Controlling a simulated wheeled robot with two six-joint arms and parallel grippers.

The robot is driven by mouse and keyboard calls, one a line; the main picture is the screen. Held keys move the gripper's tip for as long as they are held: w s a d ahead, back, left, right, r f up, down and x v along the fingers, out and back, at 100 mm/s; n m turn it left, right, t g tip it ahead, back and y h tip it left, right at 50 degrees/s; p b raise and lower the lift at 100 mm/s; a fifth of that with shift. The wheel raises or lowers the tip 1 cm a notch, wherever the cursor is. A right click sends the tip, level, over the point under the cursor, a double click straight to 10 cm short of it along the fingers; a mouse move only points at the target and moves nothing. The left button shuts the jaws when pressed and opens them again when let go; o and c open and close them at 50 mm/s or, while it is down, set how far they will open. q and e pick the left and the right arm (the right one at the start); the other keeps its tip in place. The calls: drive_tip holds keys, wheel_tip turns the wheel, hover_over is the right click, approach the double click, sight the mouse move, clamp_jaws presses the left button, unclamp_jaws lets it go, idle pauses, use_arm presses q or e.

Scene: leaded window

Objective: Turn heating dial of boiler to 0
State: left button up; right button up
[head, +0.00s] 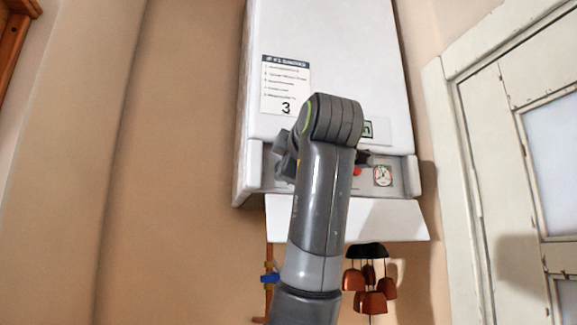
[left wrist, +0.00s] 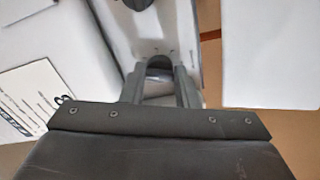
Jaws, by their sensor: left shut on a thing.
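The white boiler (head: 340,50) hangs on the wall in the head view. Its recessed control panel (head: 405,175) sits above a lowered white flap. My left arm covers the middle of the panel and hides its dials in the head view. My left gripper (head: 283,152) is partly visible at the panel's left part. In the left wrist view my left gripper (left wrist: 160,75) has its two fingers on either side of a dark round dial (left wrist: 159,63), shut on it. The dial's marks and setting are not readable. My right gripper is not in view.
The open flap (head: 385,218) juts out below the panel. A round gauge (head: 382,175) and a red part (head: 357,171) are right of my arm. Another dark knob (left wrist: 138,4) shows at the wrist view's top. A copper wind chime (head: 370,285) hangs below; a white door (head: 490,150) stands right.

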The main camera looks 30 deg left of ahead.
use_arm(q)
drive_tip(key=shift+n, duration=1.7)
drive_tip(key=o, duration=1)
drive_tip(key=shift+c, duration=0.2)
drive_tip(key=b+v, duration=0.6)
drive_tip(key=v, duration=1.1)
drive_tip(key=shift+s+d, duration=0.2)
drive_tip(key=shift+a, duration=0.1)
drive_tip(key=shift+w, duration=0.1)
